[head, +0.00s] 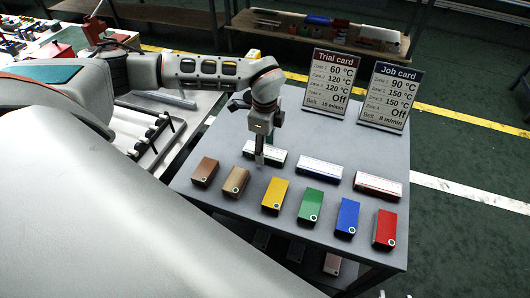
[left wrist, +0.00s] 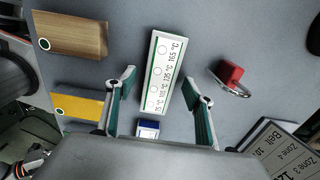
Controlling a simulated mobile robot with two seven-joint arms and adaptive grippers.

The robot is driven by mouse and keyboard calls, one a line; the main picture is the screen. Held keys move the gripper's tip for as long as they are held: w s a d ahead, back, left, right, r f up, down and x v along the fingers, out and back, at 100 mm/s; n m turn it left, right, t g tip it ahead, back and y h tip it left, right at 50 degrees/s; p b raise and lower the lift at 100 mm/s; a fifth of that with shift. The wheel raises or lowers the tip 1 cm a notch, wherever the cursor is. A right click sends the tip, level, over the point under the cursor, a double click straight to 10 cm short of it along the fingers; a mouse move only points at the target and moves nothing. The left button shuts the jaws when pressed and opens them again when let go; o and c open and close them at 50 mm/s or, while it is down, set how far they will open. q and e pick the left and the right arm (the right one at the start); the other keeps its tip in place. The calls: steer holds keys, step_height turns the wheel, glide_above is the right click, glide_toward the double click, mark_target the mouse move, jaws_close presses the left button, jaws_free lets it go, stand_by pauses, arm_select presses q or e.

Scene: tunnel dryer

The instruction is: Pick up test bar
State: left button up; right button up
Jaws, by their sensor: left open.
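Three white bars with coloured edges lie in a row on the grey table: one green-edged (head: 277,160), one blue-edged (head: 318,169), one red-edged (head: 378,186). In the left wrist view the green-edged bar (left wrist: 163,75) shows printed temperatures and circles. My left gripper (head: 259,158) points down over it, hiding part of it in the head view. In the left wrist view the gripper's fingers (left wrist: 163,78) are open, one on either side of the bar, apart from it. I cannot tell the exact height. A blue and white end (left wrist: 148,129) shows below it.
Several coloured blocks stand in front of the bars, including wooden (head: 235,181), yellow (head: 274,194) and red (head: 384,229). A red padlock (left wrist: 230,74) lies beside the bar. A trial card (head: 330,82) and job card (head: 390,97) stand behind. Table is clear between rows.

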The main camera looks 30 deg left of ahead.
arm_select(q)
steer(key=shift+f, duration=0.1)
steer(key=c, duration=1.3)
steer(key=shift+o, duration=0.2)
